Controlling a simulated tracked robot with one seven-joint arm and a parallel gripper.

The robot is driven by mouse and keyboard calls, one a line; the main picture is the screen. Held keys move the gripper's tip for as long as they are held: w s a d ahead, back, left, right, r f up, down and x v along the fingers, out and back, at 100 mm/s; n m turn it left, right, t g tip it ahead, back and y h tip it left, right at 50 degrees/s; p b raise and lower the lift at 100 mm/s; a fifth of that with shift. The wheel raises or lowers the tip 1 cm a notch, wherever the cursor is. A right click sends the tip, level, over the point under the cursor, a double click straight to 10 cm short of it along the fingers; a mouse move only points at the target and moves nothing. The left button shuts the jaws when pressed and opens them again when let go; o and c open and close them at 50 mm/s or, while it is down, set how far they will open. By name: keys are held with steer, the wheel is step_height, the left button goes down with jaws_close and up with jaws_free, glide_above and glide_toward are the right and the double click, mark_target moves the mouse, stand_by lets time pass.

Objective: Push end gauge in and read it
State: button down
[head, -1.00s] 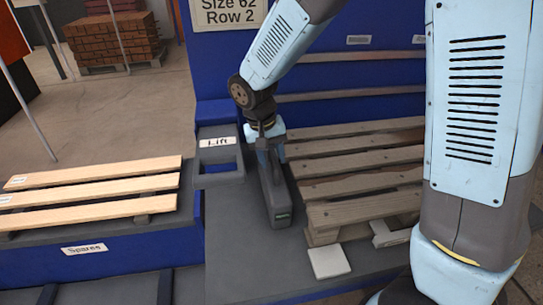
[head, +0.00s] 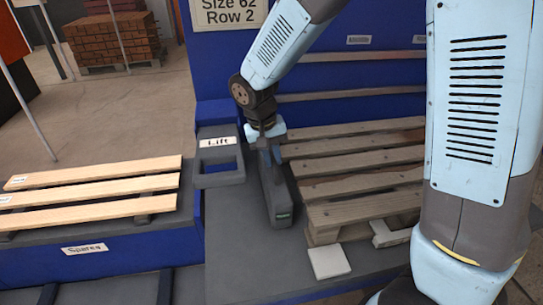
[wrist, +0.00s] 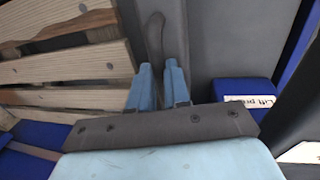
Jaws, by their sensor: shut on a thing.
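The end gauge (head: 275,195) is a long dark grey block standing on the grey deck, along the left end of the worn wooden pallet (head: 350,186). A small greenish display shows on its near end, too small to read. At the near end a narrow gap shows between gauge and pallet; farther back I cannot tell whether they touch. My gripper (head: 266,146) is shut on the gauge's top at its far end.
A grey frame labelled "Lift" (head: 218,165) stands just left of my gripper. Pale boards (head: 95,182) lie on the "Spares" rack (head: 130,240) at left. A white block (head: 329,262) sits at the pallet's near corner. The blue gantry wall (head: 370,75) rises behind.

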mark_target(267, 173)
steer(key=shift+w+d, duration=0.15)
steer(key=shift+d, duration=0.4)
steer(key=c, duration=1.1)
jaws_free()
step_height(267, 173, up, 14)
steer(key=a, duration=0.2)
steer(key=shift+s+a+f, duration=0.25)
steer(key=shift+s+a, duration=0.05)
